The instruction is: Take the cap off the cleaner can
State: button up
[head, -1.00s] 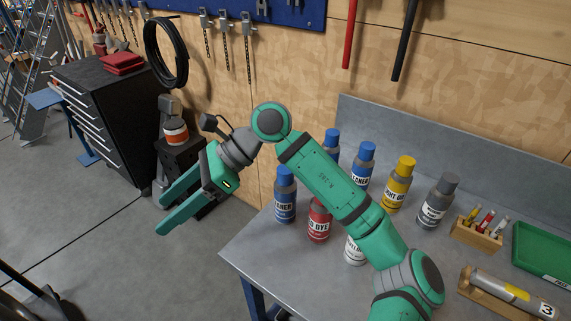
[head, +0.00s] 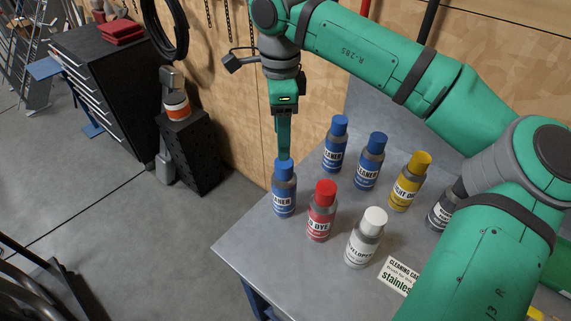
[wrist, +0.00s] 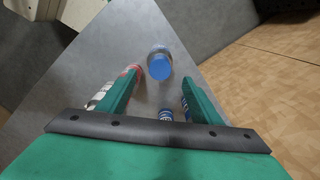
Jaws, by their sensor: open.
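Three blue-capped cans with blue labels stand upright on the grey bench. In the head view the nearest cleaner can (head: 284,203) is at front left, its blue cap (head: 284,170) on. The other two blue cans (head: 335,150) (head: 368,168) stand behind it to the right. My gripper (head: 284,156) points down over the nearest can, its fingertips at about cap height or just above; contact is unclear. In the wrist view my gripper (wrist: 161,80) is open and empty, and the blue cap (wrist: 159,68) shows between and beyond the fingertips.
A red-capped dye can (head: 322,212) stands close right of the nearest can, with a white-capped can (head: 366,240) further right. A yellow-capped can (head: 410,182) stands behind. A printed card (head: 397,274) lies on the bench (head: 290,265). The bench's left edge is close.

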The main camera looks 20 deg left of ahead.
aim_at(282, 164)
jog(key=f, duration=0.4)
jog(key=shift+w+f, duration=0.15)
jog(key=shift+w, duration=0.05)
jog(key=shift+s+a+f, duration=0.2)
jog(key=f, duration=0.4)
jog(key=shift+d+f, duration=0.25)
jog(key=shift+f, duration=0.05)
jog(key=shift+a, duration=0.1)
jog(key=c, duration=1.1)
